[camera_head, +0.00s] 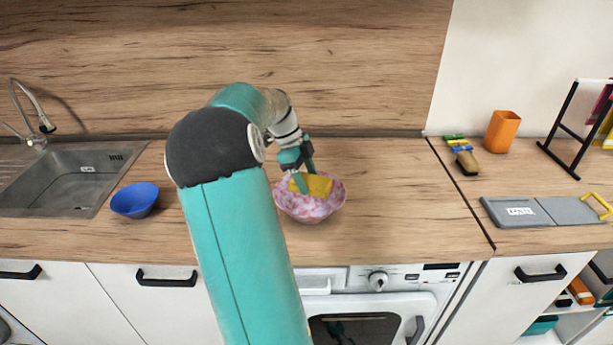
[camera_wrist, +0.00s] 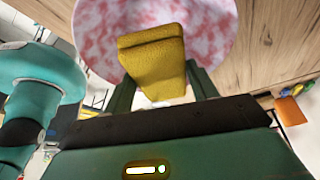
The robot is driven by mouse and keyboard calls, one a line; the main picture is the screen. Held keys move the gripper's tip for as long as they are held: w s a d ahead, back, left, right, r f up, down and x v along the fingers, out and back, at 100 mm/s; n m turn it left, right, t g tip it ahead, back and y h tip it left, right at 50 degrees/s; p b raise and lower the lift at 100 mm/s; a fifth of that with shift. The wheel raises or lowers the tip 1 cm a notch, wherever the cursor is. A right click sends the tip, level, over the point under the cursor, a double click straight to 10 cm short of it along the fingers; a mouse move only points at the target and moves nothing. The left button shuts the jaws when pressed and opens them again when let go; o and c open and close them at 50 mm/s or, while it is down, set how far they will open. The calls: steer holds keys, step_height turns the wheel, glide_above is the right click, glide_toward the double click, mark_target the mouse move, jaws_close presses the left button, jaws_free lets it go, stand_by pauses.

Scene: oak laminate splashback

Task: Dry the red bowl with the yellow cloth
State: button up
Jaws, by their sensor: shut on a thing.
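The bowl (camera_head: 311,211) stands upright on the wooden counter, right of my arm. It is mottled pinkish red and white. In the wrist view, its blotchy surface (camera_wrist: 215,25) fills the top behind the cloth. The yellow cloth (camera_head: 318,185) is at the bowl's inside, and it also shows in the wrist view (camera_wrist: 155,50) as a folded block between the fingers. My gripper (camera_head: 303,180) is shut on the cloth and reaches down over the bowl. Whether the cloth presses on the bowl's inner wall cannot be told. The cloth's lower part is partly hidden by a finger.
A blue bowl (camera_head: 135,200) stands left of my arm, beside the sink (camera_head: 70,185). An orange cup (camera_head: 502,131), a brush (camera_head: 466,162), a grey board (camera_head: 545,212) and a black rack (camera_head: 562,140) are on the right. The counter right of the mottled bowl is clear.

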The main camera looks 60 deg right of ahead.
steer(key=shift+f, duration=0.95)
steer(key=shift+f, duration=0.7)
steer(key=shift+f, duration=0.65)
steer(key=shift+f, duration=0.6)
steer(key=shift+d, duration=0.15)
steer(key=shift+d, duration=0.35)
steer(key=shift+a+r, duration=0.1)
steer(key=shift+a, duration=0.9)
